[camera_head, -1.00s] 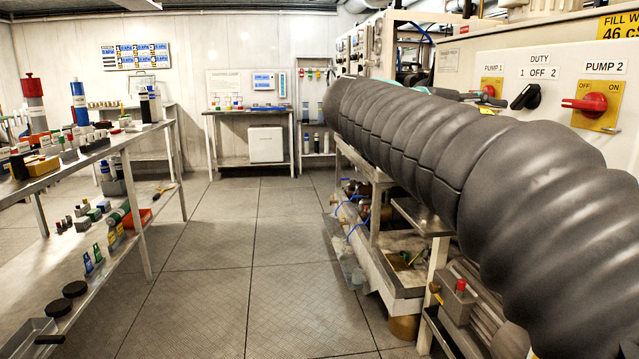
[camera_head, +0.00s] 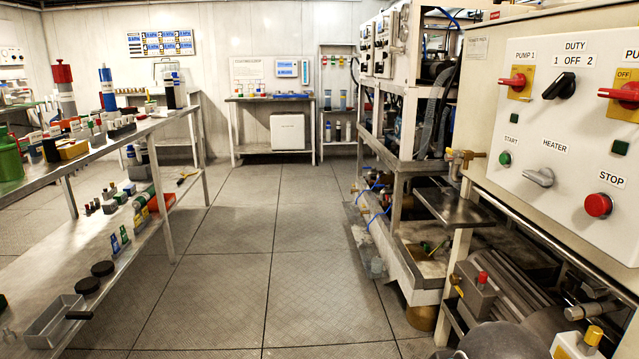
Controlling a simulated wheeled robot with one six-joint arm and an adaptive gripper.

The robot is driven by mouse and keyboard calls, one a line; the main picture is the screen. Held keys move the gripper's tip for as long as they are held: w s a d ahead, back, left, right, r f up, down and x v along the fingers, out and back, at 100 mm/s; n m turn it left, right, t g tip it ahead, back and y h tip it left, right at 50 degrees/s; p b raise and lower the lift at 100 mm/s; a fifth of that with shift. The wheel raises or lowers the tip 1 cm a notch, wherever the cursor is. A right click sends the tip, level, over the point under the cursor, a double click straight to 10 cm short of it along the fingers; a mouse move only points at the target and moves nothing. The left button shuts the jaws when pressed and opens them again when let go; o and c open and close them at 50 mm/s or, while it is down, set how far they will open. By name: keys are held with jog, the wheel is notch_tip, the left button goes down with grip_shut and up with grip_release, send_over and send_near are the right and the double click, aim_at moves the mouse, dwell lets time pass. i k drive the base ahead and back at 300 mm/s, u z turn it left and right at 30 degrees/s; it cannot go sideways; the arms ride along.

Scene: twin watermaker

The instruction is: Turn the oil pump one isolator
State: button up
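The pump 1 isolator is a red handle (camera_head: 513,83) on a yellow plate (camera_head: 521,93), under the label PUMP 1 on the white control panel (camera_head: 560,110) at the right. The handle lies roughly level, its grip toward the left. Its position marks are too small to read. A similar red pump 2 handle (camera_head: 622,93) on a yellow plate is cut by the right edge; its OFF mark shows. My gripper is not in view, and nothing covers the pump 1 isolator.
The black duty switch (camera_head: 559,86) sits between the isolators. Below are a green start button (camera_head: 505,158), heater knob (camera_head: 539,177) and red stop button (camera_head: 598,205). A metal shelf (camera_head: 452,207) juts out left of the panel. The floor (camera_head: 230,270) between bench and machine is clear.

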aim_at(518, 83)
jog(key=z, duration=0.5)
jog(key=k, duration=1.1)
jog(key=u, duration=0.65)
jog(key=i, duration=1.45)
jog(key=z, duration=0.15)
